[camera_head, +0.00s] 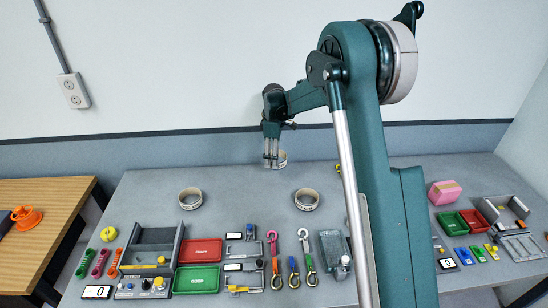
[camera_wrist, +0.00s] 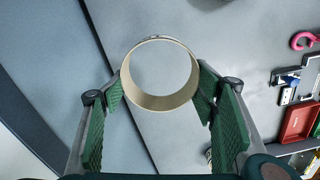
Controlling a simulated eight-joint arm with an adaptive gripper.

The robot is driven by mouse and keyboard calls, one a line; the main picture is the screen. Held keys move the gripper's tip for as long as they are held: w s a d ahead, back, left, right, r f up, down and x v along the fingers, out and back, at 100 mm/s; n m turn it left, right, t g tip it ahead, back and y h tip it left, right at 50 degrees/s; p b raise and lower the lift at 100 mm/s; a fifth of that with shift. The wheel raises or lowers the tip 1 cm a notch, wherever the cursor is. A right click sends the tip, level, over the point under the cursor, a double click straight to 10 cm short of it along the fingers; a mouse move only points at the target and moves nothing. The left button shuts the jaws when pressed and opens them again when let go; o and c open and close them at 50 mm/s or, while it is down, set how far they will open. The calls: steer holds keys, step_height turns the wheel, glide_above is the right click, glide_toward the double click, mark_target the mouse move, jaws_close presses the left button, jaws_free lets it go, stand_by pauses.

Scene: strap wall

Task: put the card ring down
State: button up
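A cream card ring with dark marks (camera_head: 281,159) is at the tips of my gripper (camera_head: 271,163), near the back edge of the grey table (camera_head: 240,185). In the wrist view the ring (camera_wrist: 166,102) sits between the two green finger pads of my gripper (camera_wrist: 160,88), which press on it from both sides. I look through its open middle. I cannot tell whether its lower edge touches the table. Two similar rings stand on the table, one at the left (camera_head: 190,198) and one right of centre (camera_head: 307,200).
The back wall (camera_head: 200,60) rises close behind my gripper. Red (camera_head: 201,252) and green (camera_head: 196,279) trays, straps with hooks (camera_head: 302,240) and small devices fill the table's front. The back left of the table is clear. A pink block (camera_head: 444,192) lies at the right.

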steer(key=s+d+m, duration=0.2)
steer(key=s+d, duration=0.3)
steer(key=d, duration=0.5)
steer(key=s+d+m, duration=0.2)
steer(key=s+d, duration=0.3)
steer(key=d, duration=0.6)
steer(key=s+d+m, duration=0.2)
steer(key=s+d, duration=0.3)
steer(key=d, duration=0.6)
steer(key=shift+s+d+r, duration=0.15)
steer(key=shift+s, duration=0.2)
steer(key=shift+f, duration=3.15)
steer(key=shift+f, duration=1.85)
steer(key=shift+f, duration=0.15)
